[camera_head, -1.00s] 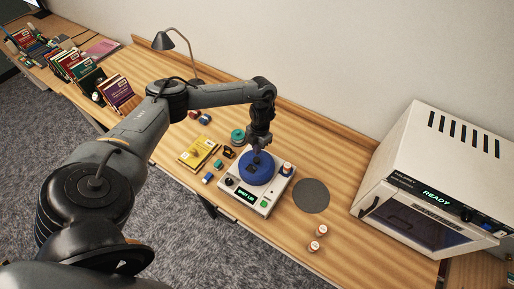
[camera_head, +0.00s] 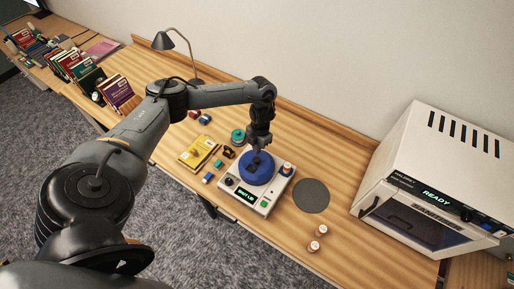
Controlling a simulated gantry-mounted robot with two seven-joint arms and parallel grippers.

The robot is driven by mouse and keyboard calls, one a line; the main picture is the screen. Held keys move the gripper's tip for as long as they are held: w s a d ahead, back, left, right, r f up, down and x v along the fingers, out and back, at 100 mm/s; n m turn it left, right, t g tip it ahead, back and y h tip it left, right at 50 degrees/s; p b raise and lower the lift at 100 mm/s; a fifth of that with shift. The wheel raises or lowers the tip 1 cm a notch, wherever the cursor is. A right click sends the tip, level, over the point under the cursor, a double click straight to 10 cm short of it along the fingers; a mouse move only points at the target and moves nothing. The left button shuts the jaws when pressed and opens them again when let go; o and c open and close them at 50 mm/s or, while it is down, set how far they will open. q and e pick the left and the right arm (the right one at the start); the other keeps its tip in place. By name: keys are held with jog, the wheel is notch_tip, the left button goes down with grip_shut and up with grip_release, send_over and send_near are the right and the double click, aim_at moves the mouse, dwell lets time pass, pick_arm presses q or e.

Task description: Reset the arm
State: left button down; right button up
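My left arm comes in from the left and reaches over the table. My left gripper (camera_head: 257,158) points down at the blue round top (camera_head: 262,176) of a white device (camera_head: 243,203) with a small green display. The gripper's fingertips are at or just above the blue top; I cannot tell whether they touch it or whether they are open or shut. A small bottle (camera_head: 287,169) stands at the device's right rear corner. My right gripper is not in view.
A dark round mat (camera_head: 311,196) and two small bottles (camera_head: 320,231) lie right of the device. A white oven-like machine (camera_head: 440,185) reading READY stands at right. A yellow book (camera_head: 199,151), small coloured items and a lamp (camera_head: 177,43) are at left and behind.

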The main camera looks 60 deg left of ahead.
aim_at(256, 159)
pick_arm(q)
jog(key=shift+f+b, duration=0.3)
jog(key=shift+f+b, duration=1.95)
jog(key=shift+f, duration=0.45)
jog(key=shift+r, duration=0.1)
jog(key=shift+r+p, duration=0.75)
jog(key=shift+r, duration=0.1)
notch_tip(256, 159, up, 5)
jog(key=p, duration=0.4)
jog(key=shift+r, duration=0.15)
